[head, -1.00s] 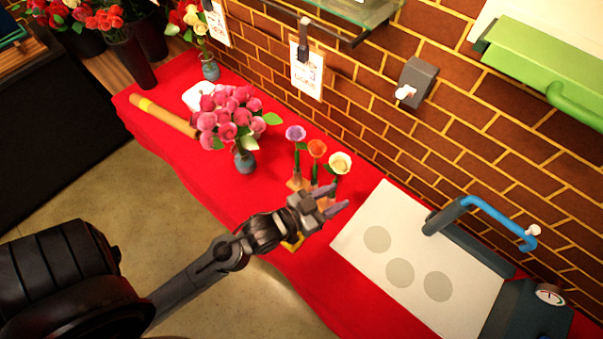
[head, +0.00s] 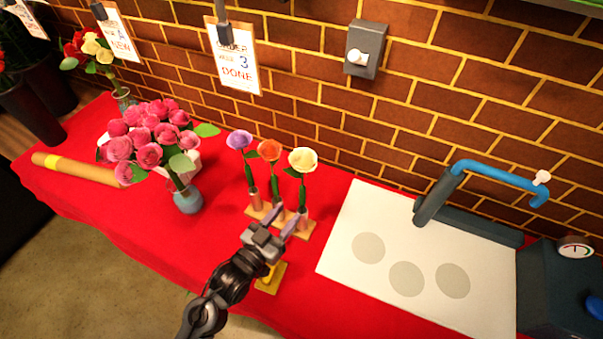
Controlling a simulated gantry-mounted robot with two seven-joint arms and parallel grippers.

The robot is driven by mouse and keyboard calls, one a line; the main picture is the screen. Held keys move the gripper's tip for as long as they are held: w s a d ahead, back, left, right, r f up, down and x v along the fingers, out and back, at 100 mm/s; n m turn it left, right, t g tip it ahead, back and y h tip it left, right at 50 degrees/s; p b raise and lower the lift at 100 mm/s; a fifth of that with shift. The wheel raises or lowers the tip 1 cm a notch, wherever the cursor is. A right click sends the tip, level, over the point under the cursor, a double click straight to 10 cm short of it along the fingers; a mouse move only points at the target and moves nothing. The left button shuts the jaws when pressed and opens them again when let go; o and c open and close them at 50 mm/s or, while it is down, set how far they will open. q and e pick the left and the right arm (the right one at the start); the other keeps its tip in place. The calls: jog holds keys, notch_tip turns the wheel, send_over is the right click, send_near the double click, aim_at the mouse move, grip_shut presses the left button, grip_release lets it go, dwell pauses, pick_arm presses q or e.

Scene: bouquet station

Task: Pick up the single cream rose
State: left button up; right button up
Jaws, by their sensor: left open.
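The single cream rose (head: 303,160) stands upright at the right end of a row of three single flowers, in a small holder on a wooden base (head: 309,232). An orange rose (head: 269,150) and a purple rose (head: 239,140) stand to its left in like holders. My left gripper (head: 286,219) is open, its fingers pointing toward the holders below the cream rose's bloom. In this view the fingers overlap the lower part of the holders; I cannot tell whether they touch. My right gripper is not in view.
A vase (head: 187,200) of pink roses stands left of the row, by a brown paper roll (head: 75,169). A white board (head: 340,262) with grey circles and a blue-handled device (head: 500,172) lie right. A small yellow stand (head: 270,279) is at the table's front edge.

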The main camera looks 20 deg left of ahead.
aim_at(300, 198)
pick_arm(q)
jog(key=shift+b+x, duration=0.6)
jog(key=shift+x, duration=3.5)
jog(key=shift+f, duration=0.2)
grip_shut()
